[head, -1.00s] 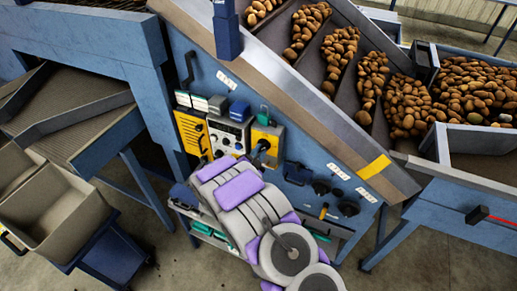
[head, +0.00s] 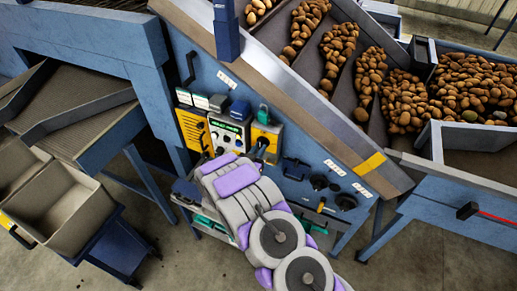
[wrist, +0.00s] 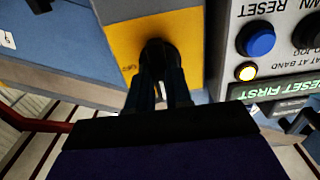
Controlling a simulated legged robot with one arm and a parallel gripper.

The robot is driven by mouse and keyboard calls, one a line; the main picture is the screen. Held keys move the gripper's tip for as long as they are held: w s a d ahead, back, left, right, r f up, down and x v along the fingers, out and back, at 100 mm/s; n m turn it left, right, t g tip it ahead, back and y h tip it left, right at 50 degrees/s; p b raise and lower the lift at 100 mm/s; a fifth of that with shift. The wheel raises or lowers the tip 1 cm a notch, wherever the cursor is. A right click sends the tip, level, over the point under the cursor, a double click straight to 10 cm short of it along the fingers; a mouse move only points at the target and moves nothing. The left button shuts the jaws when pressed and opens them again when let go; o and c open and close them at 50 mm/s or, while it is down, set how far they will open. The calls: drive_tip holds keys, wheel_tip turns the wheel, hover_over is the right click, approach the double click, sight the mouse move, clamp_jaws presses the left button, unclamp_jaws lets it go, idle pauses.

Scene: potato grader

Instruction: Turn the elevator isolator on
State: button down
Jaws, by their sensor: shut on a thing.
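A yellow isolator box (head: 267,134) is on the blue machine frame, right of a grey control panel (head: 228,136). Its black rotary handle (wrist: 158,52) shows in the wrist view, against the yellow plate (wrist: 124,42). My gripper (wrist: 160,88) is shut on this handle, one dark finger on each side. The fingers and wrist hide part of the handle, so its exact angle is unclear. In the head view my gripper (head: 262,147) is at the box's lower part. A second yellow box (head: 193,130) is left of the panel. I cannot read which box is labelled elevator.
Black knobs (head: 320,182) are lower right. A potato conveyor (head: 300,60) slopes above. Grey bins (head: 60,208) stand at left.

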drive_tip(key=shift+f, duration=0.15)
idle(0.3)
drive_tip(key=c, duration=1)
unclamp_jaws()
drive_tip(key=shift+a, duration=0.15)
drive_tip(key=shift+c, duration=0.2)
drive_tip(key=shift+s, duration=0.1)
drive_tip(key=shift+s, duration=0.2)
drive_tip(key=v, duration=1.6)
drive_tip(key=shift+s+a, duration=0.25)
drive_tip(key=shift+s, duration=0.1)
